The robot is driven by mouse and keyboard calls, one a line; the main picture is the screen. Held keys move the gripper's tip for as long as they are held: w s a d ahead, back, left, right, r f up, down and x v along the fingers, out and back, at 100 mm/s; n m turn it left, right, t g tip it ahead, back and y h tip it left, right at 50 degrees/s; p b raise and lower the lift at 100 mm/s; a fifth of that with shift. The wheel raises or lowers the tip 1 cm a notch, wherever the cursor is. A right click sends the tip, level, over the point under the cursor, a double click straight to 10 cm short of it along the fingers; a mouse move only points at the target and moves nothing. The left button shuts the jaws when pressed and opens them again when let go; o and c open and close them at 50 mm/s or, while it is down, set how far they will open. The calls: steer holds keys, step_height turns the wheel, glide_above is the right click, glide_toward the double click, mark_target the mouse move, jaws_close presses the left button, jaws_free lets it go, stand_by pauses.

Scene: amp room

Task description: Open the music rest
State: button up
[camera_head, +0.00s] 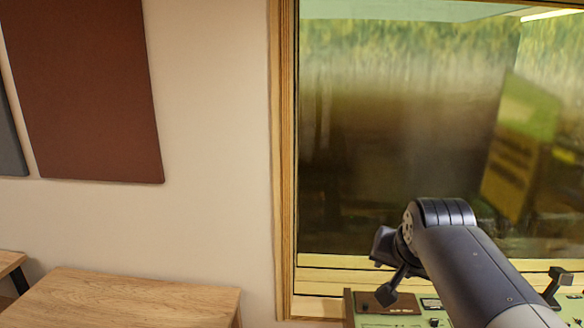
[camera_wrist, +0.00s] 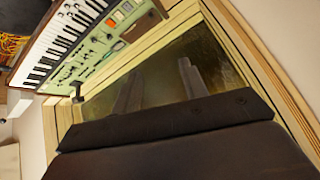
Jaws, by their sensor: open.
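No music rest can be picked out with certainty. A green-panelled keyboard instrument (camera_wrist: 100,50) with white and black keys shows at the upper left of the wrist view, tilted. Part of its green panel (camera_head: 430,303) shows at the lower right of the head view. A small black bracket (camera_head: 558,284) stands at its right side. A dark bracket-like part (camera_wrist: 77,91) also shows beside the instrument in the wrist view. My gripper (camera_wrist: 161,68) has its two grey fingers apart, with nothing between them. They point toward the window, away from the keys. My arm hides part of the instrument in the head view.
A wood-framed window (camera_head: 400,150) fills the wall behind the instrument, with blurred reflections in it. A wooden table (camera_head: 125,295) stands at the lower left. A brown wall panel (camera_head: 90,90) hangs above it. The wall between panel and window is bare.

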steer(key=shift+g+y, duration=0.4)
steer(key=shift+s+a+f, duration=1.5)
steer(key=shift+a+f, duration=0.15)
steer(key=shift+a, duration=0.05)
steer(key=shift+r, duration=0.1)
